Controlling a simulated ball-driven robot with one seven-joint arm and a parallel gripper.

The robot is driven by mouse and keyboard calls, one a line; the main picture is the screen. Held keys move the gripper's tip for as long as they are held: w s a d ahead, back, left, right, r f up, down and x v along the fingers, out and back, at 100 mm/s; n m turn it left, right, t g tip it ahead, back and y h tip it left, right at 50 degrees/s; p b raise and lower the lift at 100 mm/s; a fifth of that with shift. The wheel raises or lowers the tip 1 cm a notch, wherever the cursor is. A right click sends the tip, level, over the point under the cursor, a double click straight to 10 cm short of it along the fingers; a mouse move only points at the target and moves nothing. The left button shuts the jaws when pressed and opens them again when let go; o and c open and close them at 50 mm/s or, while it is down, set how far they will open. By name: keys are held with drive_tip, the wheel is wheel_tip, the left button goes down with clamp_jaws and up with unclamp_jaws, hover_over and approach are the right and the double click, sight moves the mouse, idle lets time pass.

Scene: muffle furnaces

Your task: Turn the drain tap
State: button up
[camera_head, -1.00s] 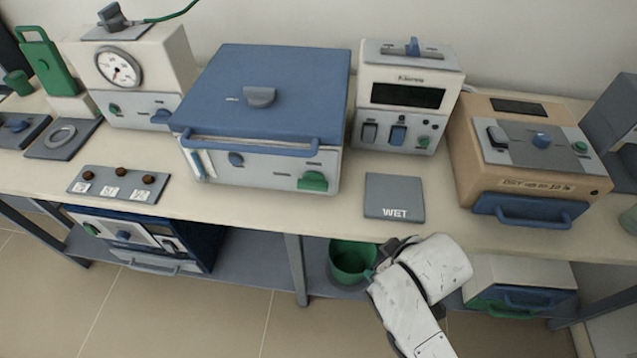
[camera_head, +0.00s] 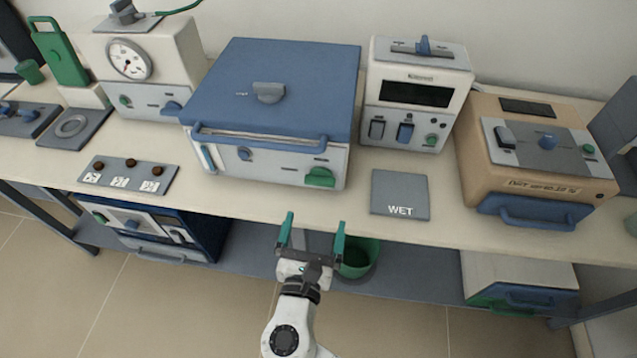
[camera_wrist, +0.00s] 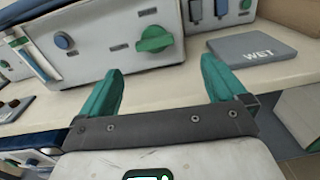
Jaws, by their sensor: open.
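The green tap (camera_head: 320,178) sits low on the right of the white front of a blue-lidded box (camera_head: 334,160). It also shows in the wrist view (camera_wrist: 154,40), as a green knob with a raised grip, beyond my fingers. My gripper (camera_head: 314,221) is open and empty, its two green fingers pointing at the bench. It is in front of the bench edge, below the tap in the picture and apart from it. In the wrist view the tap lies between the lines of the two fingers (camera_wrist: 161,72).
A grey WET plate (camera_head: 400,190) lies on the bench right of the tap. A green bucket (camera_head: 362,262) is below the bench, behind my right finger. A panel with brown knobs (camera_head: 125,177) is at left. The bench strip before the tap is clear.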

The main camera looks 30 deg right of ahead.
sight(319, 184)
drive_tip(key=shift+n+t, duration=0.3)
drive_tip(key=shift+n, duration=0.1)
drive_tip(key=x, duration=1)
drive_tip(key=shift+w+a+r+p, duration=0.1)
drive_tip(key=shift+w+a+p, duration=0.1)
drive_tip(key=shift+w+p, duration=0.2)
drive_tip(key=shift+c, duration=0.5)
drive_tip(key=c, duration=1)
drive_tip(key=shift+o, duration=0.2)
